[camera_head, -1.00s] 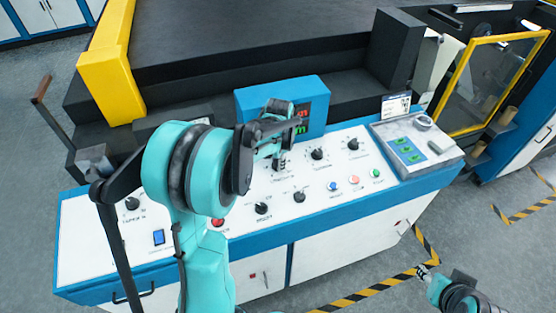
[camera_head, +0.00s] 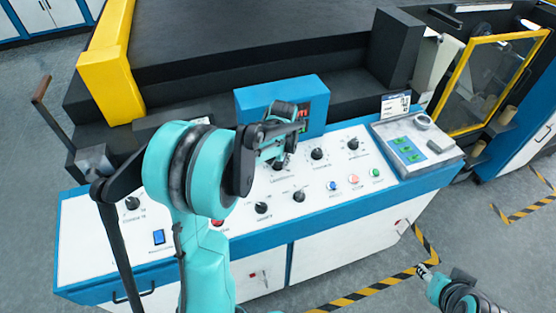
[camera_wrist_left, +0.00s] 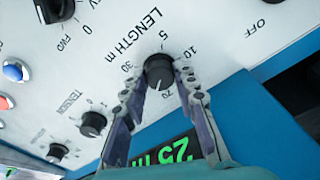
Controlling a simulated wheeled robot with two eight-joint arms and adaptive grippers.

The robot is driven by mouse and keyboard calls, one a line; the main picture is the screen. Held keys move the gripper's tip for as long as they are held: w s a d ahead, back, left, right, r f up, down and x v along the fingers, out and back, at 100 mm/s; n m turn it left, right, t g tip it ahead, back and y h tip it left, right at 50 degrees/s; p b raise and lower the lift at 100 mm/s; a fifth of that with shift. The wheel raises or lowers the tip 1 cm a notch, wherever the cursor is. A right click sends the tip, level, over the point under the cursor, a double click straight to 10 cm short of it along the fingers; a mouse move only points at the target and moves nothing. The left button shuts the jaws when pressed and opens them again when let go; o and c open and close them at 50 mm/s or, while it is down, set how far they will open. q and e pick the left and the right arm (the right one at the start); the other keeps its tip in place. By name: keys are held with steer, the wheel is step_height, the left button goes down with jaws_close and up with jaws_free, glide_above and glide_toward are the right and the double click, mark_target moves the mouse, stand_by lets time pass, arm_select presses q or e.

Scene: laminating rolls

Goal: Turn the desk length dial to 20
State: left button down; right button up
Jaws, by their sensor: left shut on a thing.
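The length dial (camera_wrist_left: 159,72) is a black round knob under the label "LENGTH m" on the white panel. Numbers 5, 10 and 30 show around it, and another, hard to read, below it. A pale mark shows on its lower side, toward that number. My left gripper (camera_wrist_left: 160,98) has its fingers on either side of the knob and is shut on it. In the head view the left gripper (camera_head: 279,162) is at the panel below the blue display box and partly hides the dial. My right gripper (camera_head: 426,271) is low at the right, away from the panel; its fingers are too small to judge.
A tension knob (camera_wrist_left: 92,123) and other knobs and buttons sit near the dial. A green digital display (camera_wrist_left: 160,155) is partly hidden by the gripper. The blue display box (camera_head: 255,103) stands behind the dial. A grey keypad unit (camera_head: 416,143) lies at the panel's right.

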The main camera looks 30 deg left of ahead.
arm_select(q)
steer(key=n, duration=0.5)
steer(key=shift+n, duration=0.4)
stand_by(0.3)
steer(key=c, duration=1.2)
jaws_free()
steer(key=v, duration=1.2)
steer(key=shift+w+d, duration=0.15)
steer(key=shift+w, duration=0.05)
